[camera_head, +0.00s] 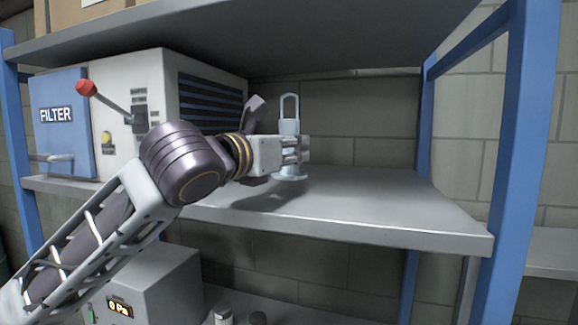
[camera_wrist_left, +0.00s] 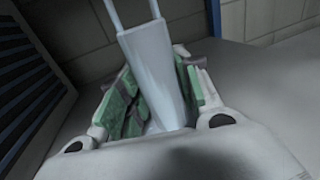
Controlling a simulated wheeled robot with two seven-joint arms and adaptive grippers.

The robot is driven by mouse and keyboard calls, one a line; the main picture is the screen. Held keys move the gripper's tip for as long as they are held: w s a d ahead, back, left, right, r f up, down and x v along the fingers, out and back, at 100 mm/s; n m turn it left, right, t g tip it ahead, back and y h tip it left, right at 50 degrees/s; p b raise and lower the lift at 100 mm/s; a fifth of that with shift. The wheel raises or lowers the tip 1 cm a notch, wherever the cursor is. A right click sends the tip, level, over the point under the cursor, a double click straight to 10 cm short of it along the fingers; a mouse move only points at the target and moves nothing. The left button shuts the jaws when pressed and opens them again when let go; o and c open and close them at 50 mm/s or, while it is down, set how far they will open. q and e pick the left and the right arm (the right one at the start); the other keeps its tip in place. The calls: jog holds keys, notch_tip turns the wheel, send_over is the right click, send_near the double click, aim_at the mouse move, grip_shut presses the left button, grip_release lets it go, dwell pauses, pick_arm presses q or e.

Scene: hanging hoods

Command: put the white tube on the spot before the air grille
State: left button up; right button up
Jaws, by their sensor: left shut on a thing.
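The white tube (camera_head: 289,127), with a loop handle on top and a wider foot, stands upright in my left gripper (camera_head: 298,150). The gripper is shut around its middle. In the left wrist view the tube (camera_wrist_left: 158,75) sits between the green-padded fingers (camera_wrist_left: 155,100). Its foot is close to the shelf top; I cannot tell whether it touches. The dark slatted air grille (camera_head: 212,100) is on the right side of the filter box, left of the tube; it also shows in the left wrist view (camera_wrist_left: 28,95). No marked spot is visible. My right gripper is out of view.
The filter box (camera_head: 115,95) has a red-knobbed lever (camera_head: 88,88) sticking out. The shelf (camera_head: 390,205) is clear to the right of the tube. Blue posts (camera_head: 520,150) and an upper shelf (camera_head: 330,40) bound the space. A grey box (camera_head: 160,285) stands below.

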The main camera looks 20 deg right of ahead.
aim_at(284, 175)
pick_arm(q)
jog(key=shift+f, duration=1.7)
jog(key=shift+f, duration=0.1)
jog(key=o, duration=1.2)
jog(key=shift+v, duration=0.8)
jog(key=b+v, duration=0.2)
jog(key=v, duration=0.8)
jog(key=shift+a, duration=0.15)
jog(key=shift+s, duration=0.15)
